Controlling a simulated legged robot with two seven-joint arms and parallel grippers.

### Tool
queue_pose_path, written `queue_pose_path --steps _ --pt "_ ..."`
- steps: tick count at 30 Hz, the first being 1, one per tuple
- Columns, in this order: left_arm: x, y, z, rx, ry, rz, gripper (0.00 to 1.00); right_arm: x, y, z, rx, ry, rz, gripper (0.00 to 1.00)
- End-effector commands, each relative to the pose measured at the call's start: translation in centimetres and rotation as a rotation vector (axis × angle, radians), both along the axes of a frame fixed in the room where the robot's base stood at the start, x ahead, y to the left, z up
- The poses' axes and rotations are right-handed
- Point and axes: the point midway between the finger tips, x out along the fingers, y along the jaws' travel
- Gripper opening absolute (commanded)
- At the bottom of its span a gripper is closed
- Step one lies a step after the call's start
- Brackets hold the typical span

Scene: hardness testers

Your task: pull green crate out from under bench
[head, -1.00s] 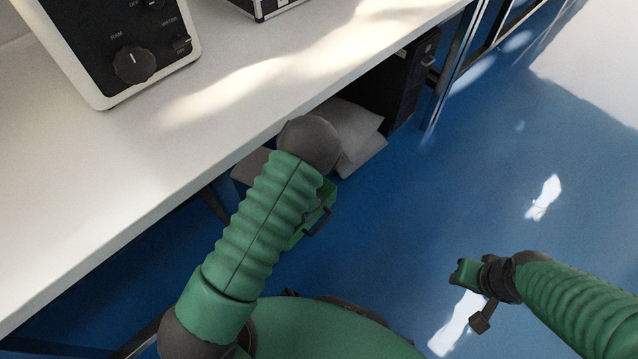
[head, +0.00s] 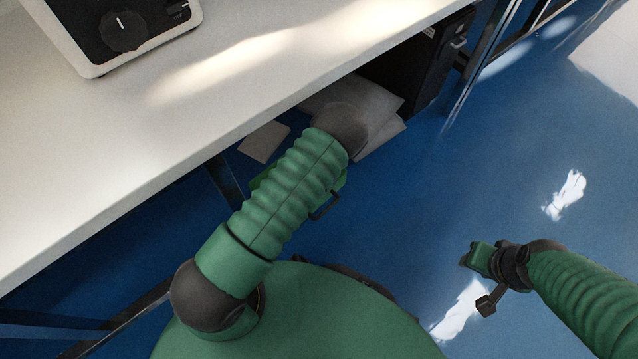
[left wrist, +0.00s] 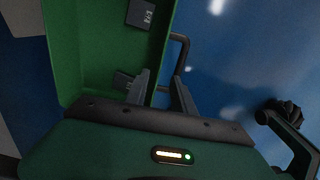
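The green crate (left wrist: 103,48) stands on the blue floor by the bench edge. In the head view only bits of the crate (head: 341,183) and its dark handle (head: 325,208) show past my left arm. In the left wrist view my left gripper (left wrist: 163,80) has one finger inside the crate and the other outside its wall, beside the handle (left wrist: 184,52). The fingers stand apart, and I see no firm grip on the wall. My left gripper is hidden in the head view. My right gripper (head: 474,256) is over open floor, its fingers unclear.
The white bench (head: 230,112) runs diagonally, with a tester (head: 125,32) on top. Pale flat packages (head: 362,101) and a black cabinet (head: 428,60) are under it. A dark bench leg (head: 225,180) stands left of the crate. The blue floor to the right is clear.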

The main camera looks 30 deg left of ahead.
Motion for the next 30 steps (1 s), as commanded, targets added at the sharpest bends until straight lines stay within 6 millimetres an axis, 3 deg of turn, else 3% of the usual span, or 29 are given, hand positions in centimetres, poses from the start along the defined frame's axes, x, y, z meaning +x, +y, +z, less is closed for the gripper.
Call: queue_pose_path --steps 1,3,15,21,30 --pt "-0.1 0.0 -1.7 0.000 0.001 -0.001 0.30 0.0 0.0 -1.2 0.000 0.000 0.000 0.36" --pt "-0.1 0.0 -3.2 0.000 0.001 -0.001 0.30 0.0 0.0 -2.0 0.000 0.000 0.000 0.36" --pt "-0.1 0.0 -10.6 0.000 0.001 -0.002 0.30 0.0 0.0 -6.3 0.000 0.000 0.000 0.36" --pt "0.0 0.0 -12.0 0.000 -0.001 -0.001 0.30 0.0 0.0 -7.0 0.000 0.000 0.000 0.36" --pt "0.0 0.0 -12.0 0.000 0.000 -0.001 0.29 0.0 0.0 -7.0 0.000 0.000 0.000 0.36"
